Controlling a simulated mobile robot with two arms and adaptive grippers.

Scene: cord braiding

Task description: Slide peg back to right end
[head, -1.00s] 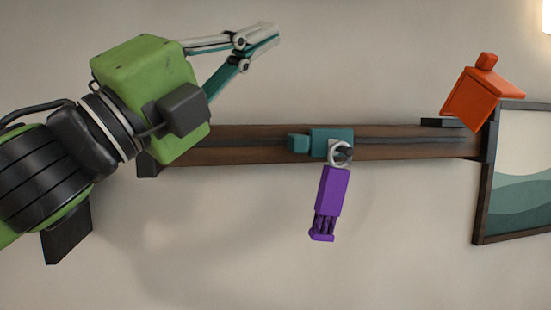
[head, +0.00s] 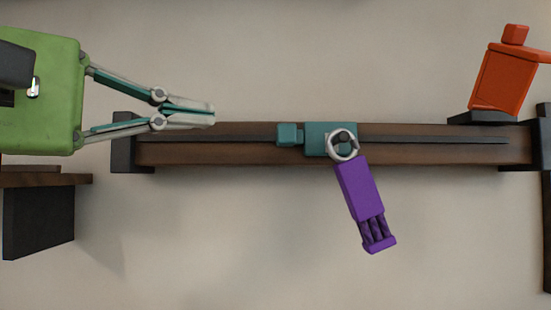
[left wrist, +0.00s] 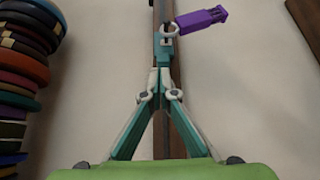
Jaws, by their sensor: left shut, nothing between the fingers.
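A teal slider block (head: 318,139) sits on a dark wooden rail (head: 440,152) near its middle, with a smaller teal block (head: 289,134) on its left side. A dark peg (head: 341,138) sticks out of the slider with a pale ring (head: 354,152) around it. A purple tag (head: 357,190) hangs from the ring, tilted down to the right. My left gripper (head: 205,113) is shut and empty, left of the slider with a gap between in the head view. In the left wrist view, the closed fingertips (left wrist: 158,78) point toward the slider (left wrist: 163,46). My right gripper is not in view.
An orange block-shaped thing (head: 503,80) stands tilted on a black bracket (head: 484,118) above the rail's right end. A dark shelf (head: 45,179) is at the left. Several coloured discs (left wrist: 20,75) are stacked left in the left wrist view.

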